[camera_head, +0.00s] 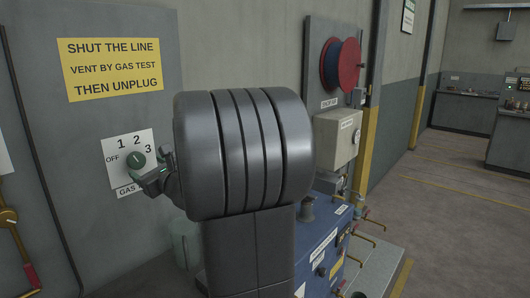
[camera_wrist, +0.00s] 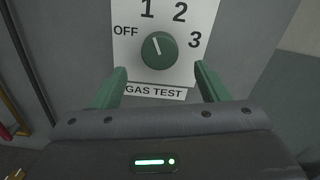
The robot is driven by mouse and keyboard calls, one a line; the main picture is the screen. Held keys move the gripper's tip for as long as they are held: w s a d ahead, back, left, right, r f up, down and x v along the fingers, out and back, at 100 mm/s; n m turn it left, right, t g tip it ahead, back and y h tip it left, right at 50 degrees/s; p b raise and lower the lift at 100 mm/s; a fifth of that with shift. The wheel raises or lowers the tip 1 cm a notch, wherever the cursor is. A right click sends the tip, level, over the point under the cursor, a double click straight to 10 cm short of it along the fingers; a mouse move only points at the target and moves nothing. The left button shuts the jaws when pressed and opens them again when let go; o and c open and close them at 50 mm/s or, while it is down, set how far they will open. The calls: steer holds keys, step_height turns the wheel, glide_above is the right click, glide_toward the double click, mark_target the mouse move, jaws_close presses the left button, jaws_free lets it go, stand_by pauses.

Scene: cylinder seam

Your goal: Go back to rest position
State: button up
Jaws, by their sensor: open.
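My gripper (camera_wrist: 158,82) is open in the wrist view, with its two green fingers apart and nothing between them. It faces the green gas test knob (camera_wrist: 160,50) on a white dial plate (camera_wrist: 205,20) marked OFF, 1, 2, 3. The knob sits just beyond the fingertips, and I see no contact. Its white pointer line leans up and slightly left, toward the 1. In the head view my gripper (camera_head: 153,178) is beside the plate, below and right of the knob (camera_head: 137,160). My dark arm hides part of the gripper there.
A yellow sign (camera_head: 112,68) hangs on the grey panel above the dial. Right of my arm are a red and blue hose reel (camera_head: 341,65), a beige box (camera_head: 338,137) and a blue cabinet (camera_head: 322,245) with protruding taps. Open floor (camera_head: 450,220) lies further right.

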mark_target(139, 162)
steer(key=p+x, duration=0.1)
steer(key=x, duration=0.6)
steer(key=shift+a+r+p, duration=0.1)
steer(key=shift+a+p, duration=0.05)
steer(key=shift+p, duration=0.15)
steer(key=shift+w+a, duration=0.25)
steer(key=shift+n, duration=0.5)
steer(key=shift+s+d+n, duration=0.1)
steer(key=shift+d+n, duration=0.05)
steer(key=shift+n, duration=0.65)
steer(key=n, duration=0.2)
steer(key=shift+n+p, duration=0.35)
steer(key=shift+n, duration=0.05)
steer(key=n+p, duration=0.2)
steer(key=n, duration=0.2)
steer(key=shift+s+d+n, duration=0.15)
steer(key=shift+d+n, duration=0.1)
steer(key=shift+n, duration=0.05)
steer(key=shift+b+v, duration=0.55)
steer(key=shift+v, duration=0.7)
